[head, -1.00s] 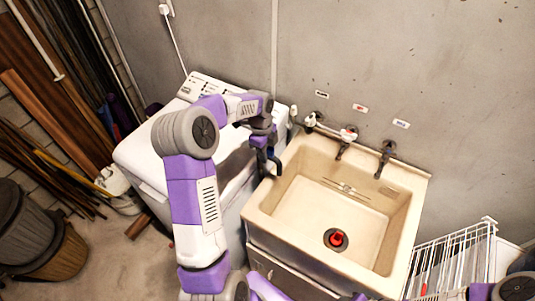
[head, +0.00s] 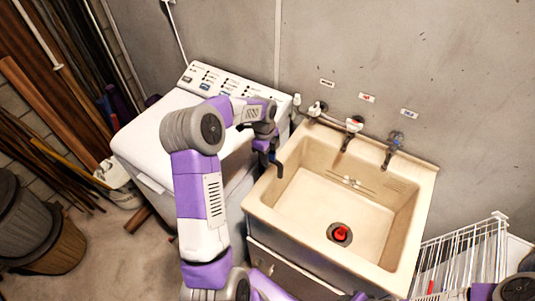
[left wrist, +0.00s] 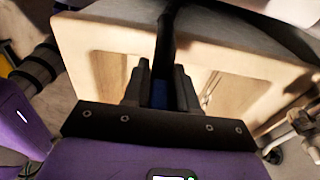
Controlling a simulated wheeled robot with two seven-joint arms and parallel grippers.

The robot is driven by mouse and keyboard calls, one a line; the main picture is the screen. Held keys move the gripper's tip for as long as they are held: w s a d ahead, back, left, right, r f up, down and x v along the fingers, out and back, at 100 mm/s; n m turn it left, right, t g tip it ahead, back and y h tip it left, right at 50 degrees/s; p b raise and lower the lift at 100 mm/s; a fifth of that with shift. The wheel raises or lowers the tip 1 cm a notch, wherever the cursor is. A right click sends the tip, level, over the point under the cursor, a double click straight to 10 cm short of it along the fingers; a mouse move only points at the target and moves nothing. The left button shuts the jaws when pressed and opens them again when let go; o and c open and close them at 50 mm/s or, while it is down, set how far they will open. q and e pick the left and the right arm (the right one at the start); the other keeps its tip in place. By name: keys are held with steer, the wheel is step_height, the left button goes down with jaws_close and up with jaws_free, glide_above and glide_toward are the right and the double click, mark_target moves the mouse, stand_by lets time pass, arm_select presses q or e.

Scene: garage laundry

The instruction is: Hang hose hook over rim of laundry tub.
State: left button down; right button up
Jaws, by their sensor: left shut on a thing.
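The cream laundry tub (head: 408,245) stands against the wall, with a red plug (head: 340,233) at its drain. My left gripper (head: 268,151) is over the tub's left rim, beside the washing machine. It is shut on the dark hose hook (head: 279,168), whose bent end shows at the rim's inner side. Whether the hook touches the rim cannot be told. In the left wrist view the fingers (left wrist: 159,88) close on a blue part, and the dark hose (left wrist: 167,35) passes across the tub's rim (left wrist: 115,32). My right gripper is out of view.
A white washing machine (head: 150,140) stands close on the tub's left. Taps (head: 352,126) line the wall behind the tub. A white wire rack (head: 465,260) stands at the right. Bins (head: 50,245) and leaning boards are at the left.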

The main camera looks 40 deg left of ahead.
mark_target(268, 173)
arm_select(q)
steer(key=shift+f+b, duration=1.75)
steer(key=shift+f, duration=1.45)
steer(key=shift+s+f, duration=0.1)
steer(key=shift+f, duration=0.05)
steer(key=shift+d+f, duration=0.1)
steer(key=c, duration=0.8)
jaws_free()
steer(key=shift+s, duration=0.2)
steer(key=shift+w, duration=0.1)
steer(key=shift+r, duration=0.25)
steer(key=r, duration=0.5)
steer(key=r+p, duration=0.1)
steer(key=r, duration=0.1)
steer(key=shift+a+r, duration=0.3)
steer(key=shift+a, duration=0.1)
